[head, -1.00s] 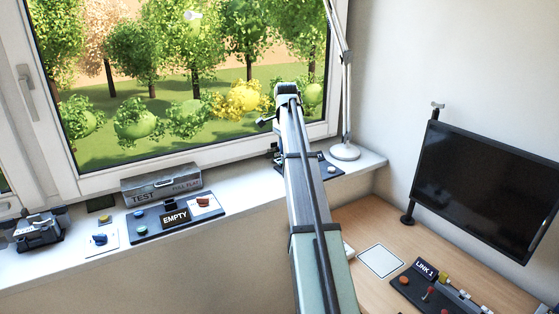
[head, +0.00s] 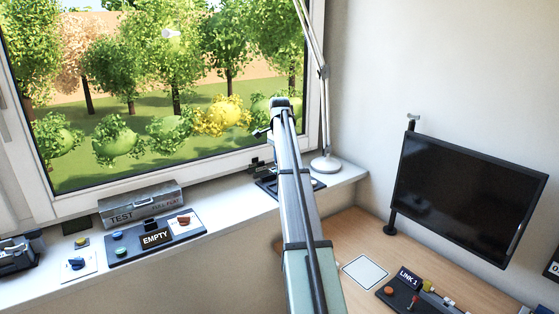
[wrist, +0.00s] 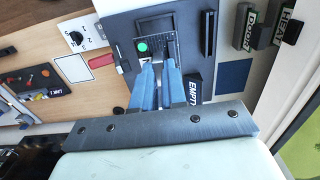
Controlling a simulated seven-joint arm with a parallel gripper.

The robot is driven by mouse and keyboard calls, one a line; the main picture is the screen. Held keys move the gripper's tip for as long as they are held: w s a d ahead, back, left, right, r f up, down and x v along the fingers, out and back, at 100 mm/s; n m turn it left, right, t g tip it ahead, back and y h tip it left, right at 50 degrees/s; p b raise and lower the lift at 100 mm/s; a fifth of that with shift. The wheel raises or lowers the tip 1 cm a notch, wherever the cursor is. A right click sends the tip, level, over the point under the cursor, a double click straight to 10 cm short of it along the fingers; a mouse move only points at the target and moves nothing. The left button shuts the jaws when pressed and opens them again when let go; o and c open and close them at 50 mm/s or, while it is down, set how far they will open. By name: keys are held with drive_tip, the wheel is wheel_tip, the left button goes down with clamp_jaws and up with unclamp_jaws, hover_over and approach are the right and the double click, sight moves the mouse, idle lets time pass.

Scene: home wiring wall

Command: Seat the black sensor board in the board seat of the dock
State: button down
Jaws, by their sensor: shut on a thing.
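My gripper (wrist: 165,67) shows in the wrist view with its blue fingers close together, shut on the black sensor board (wrist: 166,46). The board is a dark, dotted piece at the fingertips, partly covered by them. It lies in front of the grey-blue dock (wrist: 120,22), near a grey rectangular frame (wrist: 157,17). I cannot tell whether the board touches the seat or is above it. A green disc (wrist: 142,46) shows beside the fingertips. In the head view my arm hides the gripper, the board and much of the dock (head: 318,183) on the sill.
In the wrist view, a black upright bar (wrist: 208,60) and an EMPTY sign (wrist: 197,90) are right of the fingers. DOOR (wrist: 242,30) and HEAT (wrist: 288,27) blocks lie farther right. In the head view, a lamp (head: 326,164) stands behind the dock and a screen (head: 465,195) is at right.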

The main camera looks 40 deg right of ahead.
drive_tip(key=shift+f, duration=2.75)
drive_tip(key=shift+f, duration=0.9)
drive_tip(key=c, duration=1.1)
unclamp_jaws()
wheel_tip(320, 180, up, 14)
drive_tip(key=shift+f, duration=0.1)
